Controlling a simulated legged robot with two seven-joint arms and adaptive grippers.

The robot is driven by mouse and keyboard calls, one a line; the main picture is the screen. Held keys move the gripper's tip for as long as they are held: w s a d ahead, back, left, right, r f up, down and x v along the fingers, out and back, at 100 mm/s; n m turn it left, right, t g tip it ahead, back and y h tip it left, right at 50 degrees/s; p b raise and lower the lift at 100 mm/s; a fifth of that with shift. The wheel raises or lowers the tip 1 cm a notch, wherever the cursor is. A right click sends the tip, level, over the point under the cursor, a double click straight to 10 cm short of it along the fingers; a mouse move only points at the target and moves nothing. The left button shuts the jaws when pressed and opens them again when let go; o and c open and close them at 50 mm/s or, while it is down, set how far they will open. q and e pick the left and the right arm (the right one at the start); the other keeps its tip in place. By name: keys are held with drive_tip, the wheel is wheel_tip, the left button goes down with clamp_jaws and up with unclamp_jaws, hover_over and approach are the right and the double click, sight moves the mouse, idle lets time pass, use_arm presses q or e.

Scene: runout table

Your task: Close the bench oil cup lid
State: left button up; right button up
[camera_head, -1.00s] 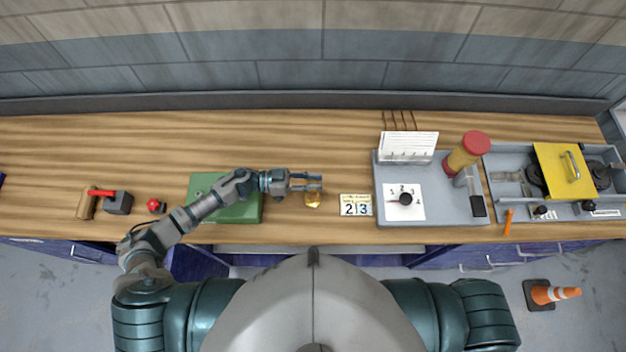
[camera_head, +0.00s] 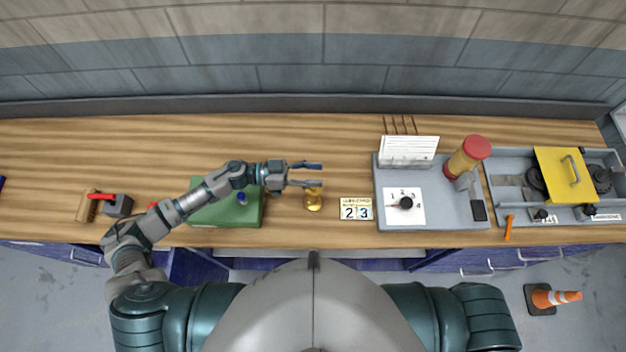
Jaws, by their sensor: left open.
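The small brass oil cup (camera_head: 314,202) stands on the wooden bench near the middle, just right of a green box. Its lid is too small to make out clearly, and I cannot tell how far it is open. My left gripper (camera_head: 321,175) is open and empty, its two fingers pointing right. The gripper is on the wall side of the cup. Its nearer finger overlaps the cup's top edge in the picture; I cannot tell whether they touch. My right gripper is not in view.
The green box (camera_head: 230,212) lies partly under my left forearm. A date block (camera_head: 356,208) stands close right of the cup. Further right is a grey panel (camera_head: 440,212) with a dial and a red-capped container (camera_head: 467,158). The bench behind the gripper is clear.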

use_arm(q)
drive_tip(key=shift+r, duration=1.65)
